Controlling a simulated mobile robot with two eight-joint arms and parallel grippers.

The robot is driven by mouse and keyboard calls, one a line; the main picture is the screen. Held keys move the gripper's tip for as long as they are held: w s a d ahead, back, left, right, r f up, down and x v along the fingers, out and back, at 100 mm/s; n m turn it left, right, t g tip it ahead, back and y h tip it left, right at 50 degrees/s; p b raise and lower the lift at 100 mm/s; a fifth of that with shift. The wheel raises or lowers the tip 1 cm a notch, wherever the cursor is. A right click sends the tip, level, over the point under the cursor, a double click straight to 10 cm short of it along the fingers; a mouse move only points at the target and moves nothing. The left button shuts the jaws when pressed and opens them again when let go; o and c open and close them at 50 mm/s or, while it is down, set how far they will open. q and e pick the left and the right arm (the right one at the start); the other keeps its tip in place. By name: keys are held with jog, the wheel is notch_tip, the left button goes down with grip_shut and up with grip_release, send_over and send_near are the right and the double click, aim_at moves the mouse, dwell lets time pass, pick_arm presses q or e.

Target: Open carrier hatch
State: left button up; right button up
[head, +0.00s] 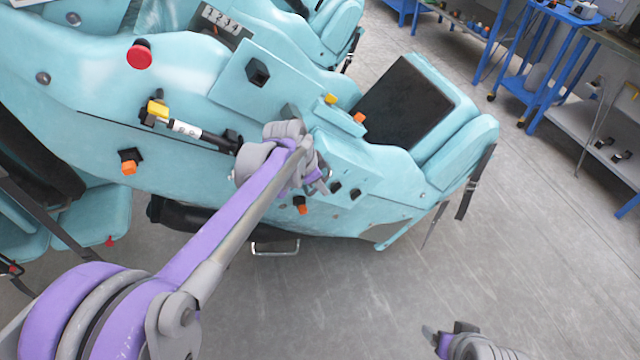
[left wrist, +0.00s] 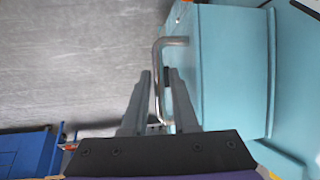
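The carrier is a large pale teal coaster car (head: 190,75) that fills the upper left of the head view. In the left wrist view a bent metal handle (left wrist: 158,85) stands out from a teal panel (left wrist: 232,75), which looks shut. My left gripper (left wrist: 159,78) is open, with one finger on each side of the handle's bar. I cannot tell whether the fingers touch it. In the head view my left gripper (head: 318,178) is at the carrier's side, and its wrist hides the handle. My right gripper (head: 437,338) is at the bottom edge, away from the carrier.
A red button (head: 139,57), a yellow-ended lever (head: 158,109) and orange knobs stick out from the carrier's side. A black seat pad (head: 405,105) lies to the right. Blue-framed workbenches (head: 560,75) stand at upper right. The grey floor (head: 540,250) at right is clear.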

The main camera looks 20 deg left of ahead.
pick_arm(q)
jog(key=shift+c, duration=0.3)
grip_shut()
dwell(1.2)
